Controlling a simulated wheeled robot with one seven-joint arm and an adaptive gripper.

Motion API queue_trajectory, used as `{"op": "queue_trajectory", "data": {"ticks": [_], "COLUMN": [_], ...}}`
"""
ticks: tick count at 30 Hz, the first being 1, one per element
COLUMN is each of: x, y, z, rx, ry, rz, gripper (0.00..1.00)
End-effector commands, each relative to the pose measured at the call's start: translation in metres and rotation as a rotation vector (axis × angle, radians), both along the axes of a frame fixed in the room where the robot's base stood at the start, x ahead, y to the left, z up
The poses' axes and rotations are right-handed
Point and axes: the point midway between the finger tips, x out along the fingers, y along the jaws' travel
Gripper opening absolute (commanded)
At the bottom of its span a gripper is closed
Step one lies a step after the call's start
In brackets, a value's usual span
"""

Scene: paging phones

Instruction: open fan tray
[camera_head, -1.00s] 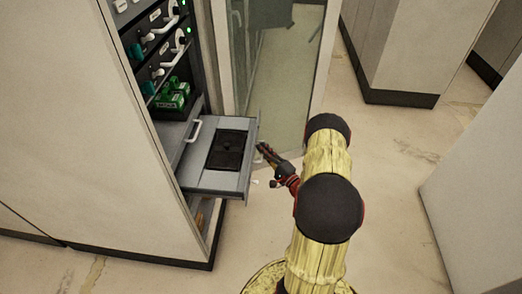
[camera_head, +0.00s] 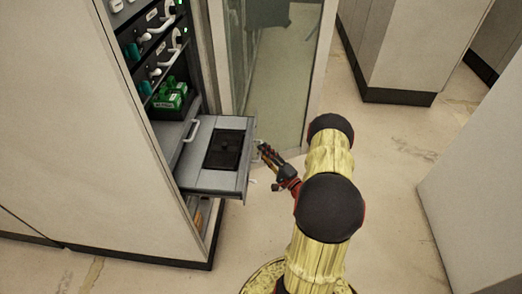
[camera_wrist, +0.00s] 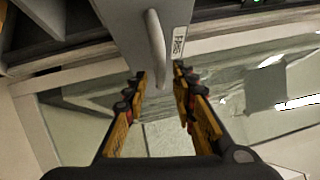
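The fan tray (camera_head: 208,180) is a grey drawer with a dark square fan unit in its top. In the head view it stands well out from the open cabinet on the left. My gripper (camera_head: 262,151) is just right of the tray's outer front. In the wrist view the tray (camera_wrist: 125,14) shows at top centre, with a pale bar handle (camera_wrist: 156,45) and a small lettered label. My gripper (camera_wrist: 156,95) is open, its fingers apart on either side below the handle. The handle's lower end reaches toward the gap between the fingertips; I see no finger touching it.
The cabinet (camera_head: 80,120) holds modules with white handles and green connectors (camera_head: 170,95) above the tray. A glass door (camera_head: 283,75) stands open behind it. Other pale cabinets (camera_head: 405,45) stand at the back and right. The floor between is clear.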

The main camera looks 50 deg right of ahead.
Motion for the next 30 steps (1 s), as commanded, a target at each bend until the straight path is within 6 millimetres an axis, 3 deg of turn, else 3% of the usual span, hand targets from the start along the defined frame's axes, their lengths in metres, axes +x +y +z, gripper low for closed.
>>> {"op": "queue_trajectory", "data": {"ticks": [6,12,18,30], "x": [-0.047,-0.080,-0.094,-0.095], "y": [0.004,0.009,0.012,0.013], "z": [-0.007,-0.012,-0.014,-0.014], "rx": [0.003,0.003,0.001,0.001], "ry": [0.000,0.000,0.000,0.000], "rz": [-0.005,-0.004,-0.001,0.000], "gripper": [0.26,0.26,0.26,0.26]}}
